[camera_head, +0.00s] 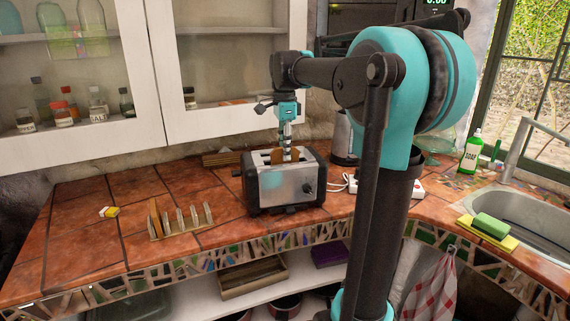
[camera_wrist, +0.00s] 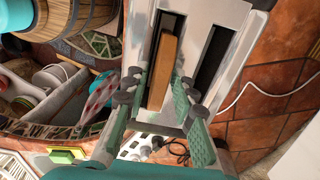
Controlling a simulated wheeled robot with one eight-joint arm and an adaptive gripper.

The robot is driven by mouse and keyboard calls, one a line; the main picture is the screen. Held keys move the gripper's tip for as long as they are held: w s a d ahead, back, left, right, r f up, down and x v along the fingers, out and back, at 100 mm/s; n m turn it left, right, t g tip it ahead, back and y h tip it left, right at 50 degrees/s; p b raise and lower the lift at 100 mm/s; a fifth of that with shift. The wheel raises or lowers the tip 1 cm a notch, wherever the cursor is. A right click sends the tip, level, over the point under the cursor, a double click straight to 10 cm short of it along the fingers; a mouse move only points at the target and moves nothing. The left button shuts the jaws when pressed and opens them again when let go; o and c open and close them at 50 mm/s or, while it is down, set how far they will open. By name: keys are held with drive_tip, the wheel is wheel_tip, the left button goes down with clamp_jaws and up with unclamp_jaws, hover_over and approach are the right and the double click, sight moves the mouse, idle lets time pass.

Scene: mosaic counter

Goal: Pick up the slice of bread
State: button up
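A brown slice of bread (camera_head: 276,156) stands upright in one slot of the silver and black toaster (camera_head: 283,185), its top edge sticking out. In the wrist view the slice (camera_wrist: 167,62) shows in the left slot of the toaster (camera_wrist: 200,22); the other slot looks dark and empty. My gripper (camera_head: 287,153) points down just above the toaster and partly covers the slice. In the wrist view my gripper (camera_wrist: 160,88) is open, with its green-padded fingers on either side of the slice's near end. I cannot tell whether either finger touches it.
Cabinets (camera_head: 225,120) hang behind. The left counter is mostly clear.

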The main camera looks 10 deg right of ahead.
drive_tip(key=c, duration=0.4)
